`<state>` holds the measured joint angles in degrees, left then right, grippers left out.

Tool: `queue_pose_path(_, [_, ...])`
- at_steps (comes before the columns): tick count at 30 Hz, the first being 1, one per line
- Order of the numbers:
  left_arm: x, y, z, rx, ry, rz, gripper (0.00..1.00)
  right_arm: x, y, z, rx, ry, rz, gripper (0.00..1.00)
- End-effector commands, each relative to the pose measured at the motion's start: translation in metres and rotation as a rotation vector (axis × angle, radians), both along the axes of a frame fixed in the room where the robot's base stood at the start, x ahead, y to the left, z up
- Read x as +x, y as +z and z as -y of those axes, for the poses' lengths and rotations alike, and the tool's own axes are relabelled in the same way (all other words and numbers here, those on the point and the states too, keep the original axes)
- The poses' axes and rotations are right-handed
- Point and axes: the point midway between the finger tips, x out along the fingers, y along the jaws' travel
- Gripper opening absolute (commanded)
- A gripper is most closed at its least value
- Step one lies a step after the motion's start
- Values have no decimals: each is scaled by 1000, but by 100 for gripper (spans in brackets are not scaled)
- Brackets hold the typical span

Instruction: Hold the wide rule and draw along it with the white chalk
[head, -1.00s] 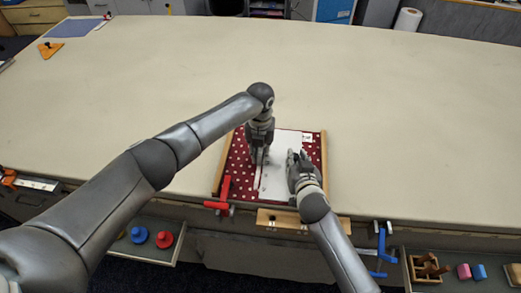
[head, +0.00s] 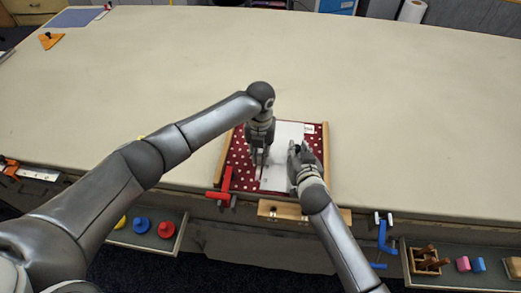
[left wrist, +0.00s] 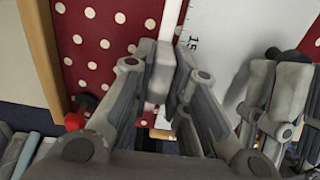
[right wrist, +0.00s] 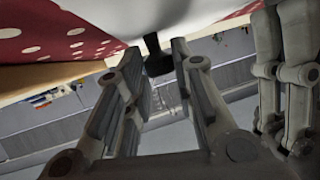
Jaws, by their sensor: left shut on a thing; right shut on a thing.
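The wide rule (head: 280,170) is a broad white strip lying lengthwise on red polka-dotted cloth (head: 239,160); its printed numbers show in the left wrist view (left wrist: 222,28). My left gripper (head: 258,162) is at the rule's left edge, pointing down, shut on the white chalk, which its fingers mostly hide; a pale bit shows between them (left wrist: 150,107). A pale line (left wrist: 170,18) runs on the cloth beside the rule. My right gripper (head: 293,152) is over the rule's right side, shut on its dark knob (right wrist: 157,62).
Wooden strips (head: 325,150) border the cloth left and right. A red clamp (head: 225,186) stands at its near left corner, and a blue clamp (head: 383,238) hangs on the table edge. Open drawers with pegs (head: 166,229) and blocks (head: 462,264) lie below.

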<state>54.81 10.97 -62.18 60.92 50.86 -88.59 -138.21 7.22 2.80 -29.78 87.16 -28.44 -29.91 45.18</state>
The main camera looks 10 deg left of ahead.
Motion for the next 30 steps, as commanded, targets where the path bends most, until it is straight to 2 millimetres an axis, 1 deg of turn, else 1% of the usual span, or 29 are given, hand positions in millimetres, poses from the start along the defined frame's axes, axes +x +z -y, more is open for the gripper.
queue_pose_path(9, [-15,-1,0,0,-1,-1,0,0,0,0,0,0,0,0])
queue_pose_path(19, [-22,0,1,0,-1,0,0,0,0,0,0,1,0,0])
queue_pose_path(30, [-39,-2,0,0,-1,-2,0,0,0,0,0,0,0,0])
